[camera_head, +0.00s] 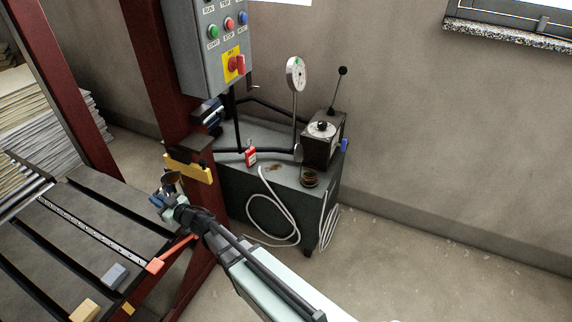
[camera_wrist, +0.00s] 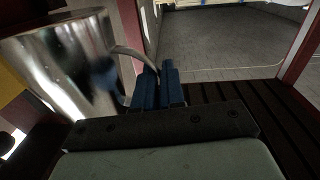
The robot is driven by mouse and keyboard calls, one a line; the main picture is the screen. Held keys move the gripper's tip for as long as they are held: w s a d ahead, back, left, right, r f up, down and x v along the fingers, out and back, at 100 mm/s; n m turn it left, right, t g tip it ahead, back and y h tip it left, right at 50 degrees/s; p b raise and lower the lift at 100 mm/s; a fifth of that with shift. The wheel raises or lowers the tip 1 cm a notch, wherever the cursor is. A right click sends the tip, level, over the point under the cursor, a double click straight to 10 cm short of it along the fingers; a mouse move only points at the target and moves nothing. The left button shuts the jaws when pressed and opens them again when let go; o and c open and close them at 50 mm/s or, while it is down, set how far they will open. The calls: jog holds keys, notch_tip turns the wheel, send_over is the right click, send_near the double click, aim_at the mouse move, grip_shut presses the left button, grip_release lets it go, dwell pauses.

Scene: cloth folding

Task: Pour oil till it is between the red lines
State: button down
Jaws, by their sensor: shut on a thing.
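A shiny metal jug (camera_wrist: 62,62) fills the left of the wrist view. My gripper (camera_wrist: 167,72) has its blue fingers closed together on the jug's curved handle. In the head view my gripper (camera_head: 160,198) is at the rack's edge, beside the yellow bracket, left of the grey machine tank (camera_head: 290,200). The jug (camera_head: 171,178) shows there only small and dark. I cannot make out the red lines or an oil level. The jug's content is hidden.
A control box (camera_head: 210,45) hangs on a red post. A red tag-like item (camera_head: 250,157), a dial gauge (camera_head: 295,74) and a lever unit (camera_head: 322,145) are on the tank. White hoses (camera_head: 268,215) hang in front. The slatted rack (camera_head: 80,225) is at left; floor at right is clear.

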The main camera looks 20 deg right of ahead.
aim_at(177, 188)
jog(key=s+d+r+m+t+h, duration=0.2)
jog(key=s+d+r+h, duration=0.1)
jog(key=d+r, duration=0.45)
jog(key=w+d+r+m+t+h, duration=0.1)
jog(key=w+d+r+m+h, duration=0.35)
jog(key=d+r, duration=0.75)
jog(key=w+d+r+m+t+h, duration=0.2)
jog(key=w+d+r+h, duration=0.45)
jog(key=d, duration=0.85)
jog(key=w+d+f, duration=0.2)
jog(key=d+f, duration=0.2)
jog(key=f, duration=0.6)
jog(key=w+d+f+m, duration=0.1)
jog(key=w+d+f, duration=0.1)
jog(key=f, duration=0.7)
jog(key=shift+w+d+f+g+h, duration=0.3)
jog(key=shift+d+f+h, duration=0.1)
jog(key=shift+d, duration=0.45)
jog(key=shift+m, duration=0.25)
jog(key=shift+s+r, duration=0.1)
jog(key=shift+r, duration=0.1)
